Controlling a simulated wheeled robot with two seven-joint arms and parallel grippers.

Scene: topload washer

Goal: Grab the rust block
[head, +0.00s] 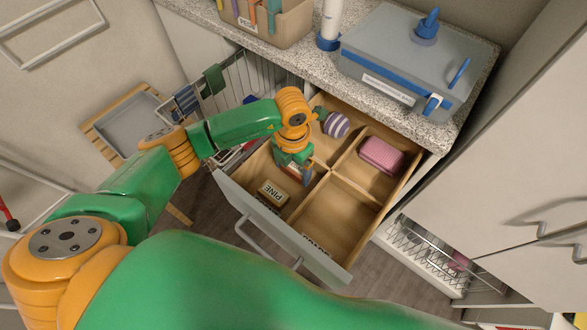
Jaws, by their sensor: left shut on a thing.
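The open drawer (343,213) is split into several wooden compartments. A tan block marked PINE (273,193) lies in the front-left compartment, just below the gripper in the picture. My right gripper is not in view.
A striped ball-like item (336,125) and a pink block (381,155) lie in the back compartments. The front-right compartment looks mostly empty. Above the drawer, the counter holds a grey-blue box (400,60) and a cardboard box (270,20). A drying rack stands left.

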